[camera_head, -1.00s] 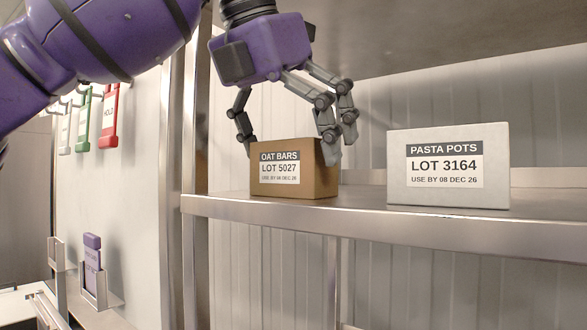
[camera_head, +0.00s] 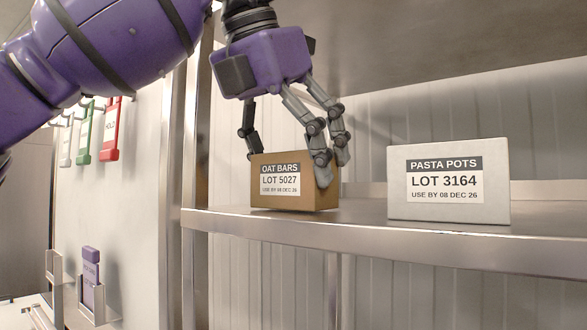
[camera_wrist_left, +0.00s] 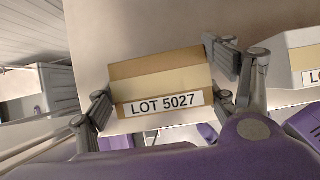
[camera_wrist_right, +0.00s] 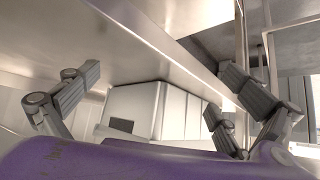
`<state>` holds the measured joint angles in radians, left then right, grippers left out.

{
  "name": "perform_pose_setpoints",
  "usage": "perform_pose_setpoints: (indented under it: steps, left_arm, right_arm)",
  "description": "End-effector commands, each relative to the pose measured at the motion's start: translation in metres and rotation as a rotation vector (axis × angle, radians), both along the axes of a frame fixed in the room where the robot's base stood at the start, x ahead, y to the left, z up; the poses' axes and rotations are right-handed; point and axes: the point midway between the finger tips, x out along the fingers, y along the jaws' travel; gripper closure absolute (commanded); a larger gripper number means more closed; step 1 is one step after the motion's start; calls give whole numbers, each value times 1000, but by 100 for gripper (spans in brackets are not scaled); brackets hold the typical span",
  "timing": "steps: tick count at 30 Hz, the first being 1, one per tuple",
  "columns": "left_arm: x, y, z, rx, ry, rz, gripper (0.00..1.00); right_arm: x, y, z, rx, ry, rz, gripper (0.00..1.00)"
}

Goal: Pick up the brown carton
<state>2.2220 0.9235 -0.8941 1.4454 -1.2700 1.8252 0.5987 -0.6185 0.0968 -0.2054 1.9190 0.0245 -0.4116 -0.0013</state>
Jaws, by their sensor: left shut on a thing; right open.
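The brown carton (camera_head: 281,182), labelled OAT BARS LOT 5027, is near the left end of the metal shelf (camera_head: 365,222). My left gripper (camera_head: 290,165) reaches down from above and is shut on it, with fingers on its left and right sides. In the left wrist view the brown carton (camera_wrist_left: 158,80) lies between the fingers of my left gripper (camera_wrist_left: 162,90). Its base is close to the shelf surface; I cannot tell whether they touch. My right gripper (camera_wrist_right: 158,88) shows only in the right wrist view, open with nothing between its fingers.
A pale carton (camera_head: 449,208), labelled PASTA POTS LOT 3164, stands to the right on the same shelf, with a gap between. A shelf post (camera_head: 195,140) stands just left of the brown carton. Another shelf (camera_head: 440,45) hangs above. Red and green tags hang on the left wall.

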Motion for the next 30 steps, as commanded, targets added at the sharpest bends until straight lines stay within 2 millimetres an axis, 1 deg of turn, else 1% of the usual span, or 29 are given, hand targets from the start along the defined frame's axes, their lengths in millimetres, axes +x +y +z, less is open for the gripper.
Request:
perform_pose_setpoints:
  steps: [1,5,8,21,25,30]
  left_arm:
    - [0,0,2,-1,1,-1,55]
    - [-13,11,3,-1,-3,-1,55]
    - [-27,21,3,-2,-4,0,55]
    - [-102,75,2,-1,-4,1,55]
    - [-120,87,2,-1,-3,0,55]
    - [-136,99,3,-1,-3,0,55]
  right_arm:
    - [-2,-1,-2,-1,5,-1,0]
    - [-1,-2,-2,-2,3,-2,0]
    - [-1,-3,-2,-4,3,-4,0]
    - [-2,-3,-2,-4,3,-4,0]
    - [-1,-3,-2,-4,2,-3,0]
    - [-1,-2,-2,-3,1,-3,0]
